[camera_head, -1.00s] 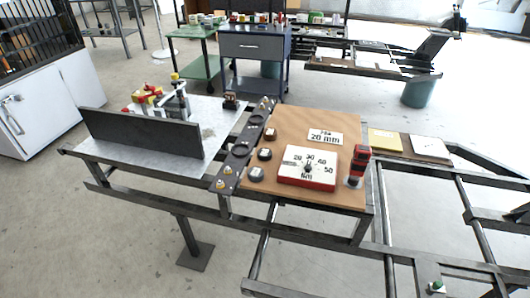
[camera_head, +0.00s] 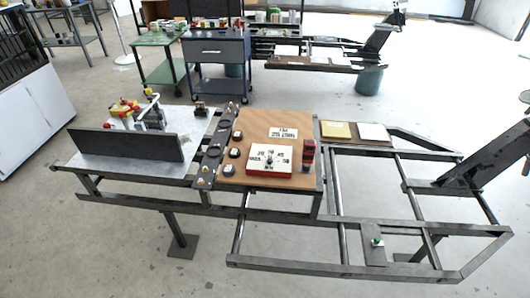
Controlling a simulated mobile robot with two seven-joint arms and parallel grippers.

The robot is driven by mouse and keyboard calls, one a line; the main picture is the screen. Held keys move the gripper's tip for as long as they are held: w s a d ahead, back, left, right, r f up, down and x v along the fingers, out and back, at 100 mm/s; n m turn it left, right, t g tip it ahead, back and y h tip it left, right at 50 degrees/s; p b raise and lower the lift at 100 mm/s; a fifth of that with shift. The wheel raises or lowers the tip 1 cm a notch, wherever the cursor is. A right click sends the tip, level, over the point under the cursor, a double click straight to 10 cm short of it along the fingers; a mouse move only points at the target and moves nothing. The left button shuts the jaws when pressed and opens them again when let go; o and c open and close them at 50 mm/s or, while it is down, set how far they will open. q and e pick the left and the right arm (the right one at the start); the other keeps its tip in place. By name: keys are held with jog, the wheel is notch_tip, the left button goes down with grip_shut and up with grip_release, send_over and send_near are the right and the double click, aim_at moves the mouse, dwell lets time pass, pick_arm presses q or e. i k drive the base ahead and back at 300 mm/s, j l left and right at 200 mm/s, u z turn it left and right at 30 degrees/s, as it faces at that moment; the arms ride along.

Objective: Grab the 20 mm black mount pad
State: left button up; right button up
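No gripper shows in the head view. Small dark round pads with pale tops stand in a row along the left edge of the brown board: a far pad (camera_head: 237,135), a middle pad (camera_head: 234,153) and a near pad (camera_head: 229,170). I cannot tell which, if any, is the 20 mm black mount pad. A white label card (camera_head: 283,132) lies behind the dial box; its text is blurred now but read 20 mm earlier. A white and red dial box (camera_head: 270,171) with numbers around a knob sits on the brown board (camera_head: 262,118).
A dark strip (camera_head: 211,160) with discs and small knobs runs left of the board. A red and black device (camera_head: 308,154) stands at the board's right. A dark upright plate (camera_head: 125,144) stands on the metal table. An open steel frame (camera_head: 340,268) extends right.

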aim_at(234, 153)
jog(key=i+j+z, duration=0.15)
jog(key=j+z, duration=0.25)
jog(key=i+j+z, duration=0.1)
jog(key=j+z, duration=1.05)
